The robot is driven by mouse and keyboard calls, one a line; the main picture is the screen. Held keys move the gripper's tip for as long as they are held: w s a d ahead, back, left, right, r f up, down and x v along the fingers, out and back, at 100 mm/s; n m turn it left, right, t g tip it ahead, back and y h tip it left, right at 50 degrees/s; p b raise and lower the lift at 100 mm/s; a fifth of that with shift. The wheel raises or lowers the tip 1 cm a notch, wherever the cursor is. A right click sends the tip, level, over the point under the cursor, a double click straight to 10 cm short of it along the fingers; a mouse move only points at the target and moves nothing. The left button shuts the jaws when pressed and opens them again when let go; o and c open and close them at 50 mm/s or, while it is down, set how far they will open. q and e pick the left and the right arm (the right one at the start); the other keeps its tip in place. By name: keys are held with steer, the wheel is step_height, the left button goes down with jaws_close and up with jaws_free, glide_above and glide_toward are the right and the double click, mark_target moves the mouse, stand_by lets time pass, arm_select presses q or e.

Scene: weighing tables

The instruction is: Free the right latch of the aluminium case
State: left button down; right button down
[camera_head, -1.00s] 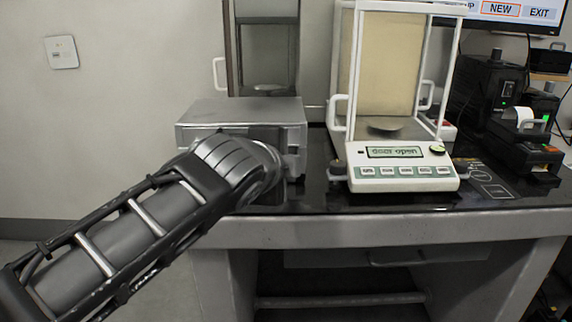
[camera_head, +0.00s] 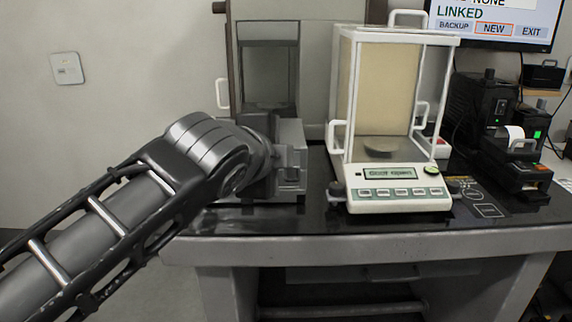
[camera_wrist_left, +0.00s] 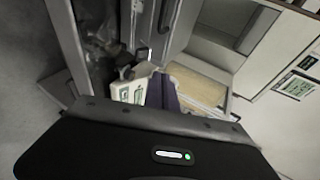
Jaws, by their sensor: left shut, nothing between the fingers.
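The aluminium case (camera_head: 291,135) stands on the dark bench top, left of the white balance. My left arm covers most of it in the head view, and only its right end shows. A small latch-like fitting (camera_head: 293,160) shows at that end; I cannot tell if it is fastened. My left gripper (camera_head: 268,162) is at the case front, just left of this fitting, largely hidden behind my wrist. It is shut and empty. I cannot tell whether it touches the case. The wrist view shows its dark housing (camera_wrist_left: 165,150) along the bottom. My right gripper is not in view.
A white balance (camera_head: 395,190) with a glass draft shield stands close to the right of the case. A grey glass-fronted cabinet (camera_head: 268,30) stands behind the case. Black devices (camera_head: 515,160) and a monitor (camera_head: 490,25) are farther right.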

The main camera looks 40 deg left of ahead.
arm_select(q)
steer(key=shift+s+d+r+p, duration=0.2)
steer(key=shift+s+r, duration=0.4)
steer(key=shift+r, duration=0.3)
steer(key=shift+s+d+r+p, duration=0.15)
steer(key=shift+s+r, duration=0.45)
steer(key=shift+r, duration=0.3)
steer(key=shift+a, duration=0.1)
steer(key=w+a+r+n+g+h+p, duration=0.2)
steer(key=g+p, duration=0.7)
steer(key=p, duration=2)
steer(key=w+a+r+h, duration=0.2)
steer(key=w+h, duration=0.2)
steer(key=shift+a+r+n+g, duration=0.15)
steer(key=shift+r+n+g, duration=0.15)
steer(key=shift+r, duration=0.1)
